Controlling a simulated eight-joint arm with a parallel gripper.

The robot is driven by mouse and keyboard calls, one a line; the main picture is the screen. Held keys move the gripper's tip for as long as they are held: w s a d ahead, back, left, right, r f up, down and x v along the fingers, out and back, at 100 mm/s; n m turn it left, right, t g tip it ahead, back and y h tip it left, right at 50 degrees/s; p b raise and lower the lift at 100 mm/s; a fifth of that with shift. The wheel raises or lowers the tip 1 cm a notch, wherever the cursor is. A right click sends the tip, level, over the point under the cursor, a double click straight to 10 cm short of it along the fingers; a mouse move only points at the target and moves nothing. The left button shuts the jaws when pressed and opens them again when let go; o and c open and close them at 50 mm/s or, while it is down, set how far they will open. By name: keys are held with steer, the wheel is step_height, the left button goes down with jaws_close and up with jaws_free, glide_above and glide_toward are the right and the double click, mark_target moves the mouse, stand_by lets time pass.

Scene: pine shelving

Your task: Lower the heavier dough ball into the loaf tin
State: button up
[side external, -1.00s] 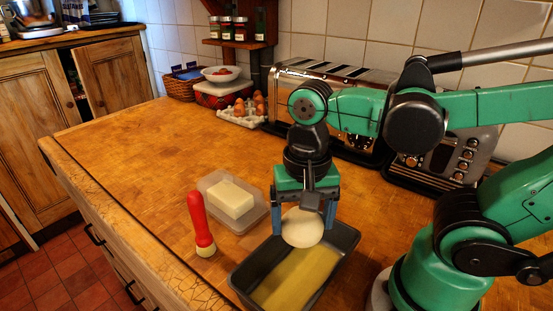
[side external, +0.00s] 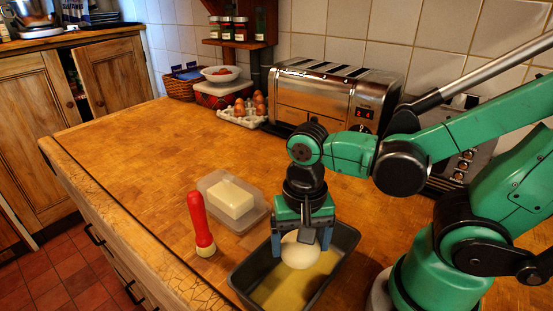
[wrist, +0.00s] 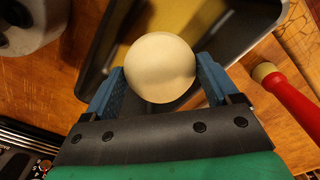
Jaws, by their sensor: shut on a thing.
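My gripper (side external: 300,243) points straight down over the far half of the dark loaf tin (side external: 344,240). Its blue fingers are shut on a pale, round dough ball (side external: 300,252). The ball sits low, at about the height of the tin's rim or inside it; I cannot tell whether it touches the bottom. The tin's floor looks yellowish. In the wrist view the dough ball (wrist: 160,68) sits between the two fingers, with the tin (wrist: 226,20) behind it. I see no second dough ball.
A toaster (side external: 330,95), eggs (side external: 248,106) and a bowl (side external: 220,73) stand along the wall.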

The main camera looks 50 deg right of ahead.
steer(key=shift+f, duration=0.1)
stand_by(0.7)
steer(key=o, duration=0.5)
steer(key=shift+r, duration=2.7)
steer(key=w+d+r+n+t, duration=0.1)
steer(key=w+d+n+t, duration=0.3)
steer(key=w+n+t, duration=0.3)
steer(key=shift+w+r+n, duration=0.15)
steer(key=shift+r+n, duration=0.15)
steer(key=shift+n, duration=0.7)
